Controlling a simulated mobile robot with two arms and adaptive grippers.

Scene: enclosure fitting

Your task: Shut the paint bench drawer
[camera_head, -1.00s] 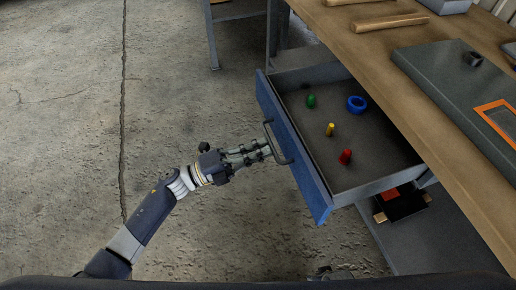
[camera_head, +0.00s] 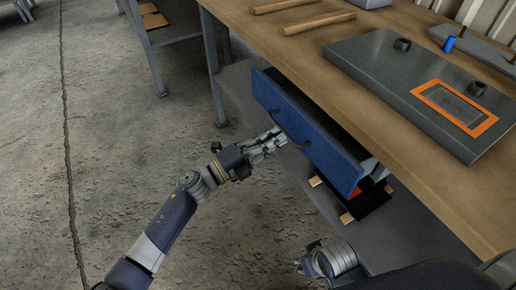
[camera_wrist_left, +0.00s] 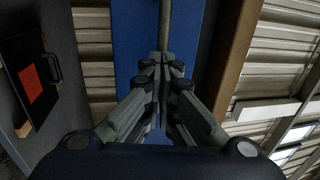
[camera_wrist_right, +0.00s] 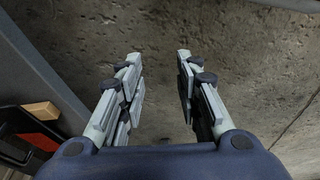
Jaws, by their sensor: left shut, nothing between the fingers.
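The paint bench drawer (camera_head: 300,125) has a blue front with a dark bar handle.
The bench top (camera_head: 290,45) bears wooden bars, a grey panel (camera_head: 370,75) with an orange frame, and a blue cylinder (camera_head: 449,44). A lower shelf (camera_head: 385,230) holds a dark item with red and wooden parts. Concrete floor at left is clear.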

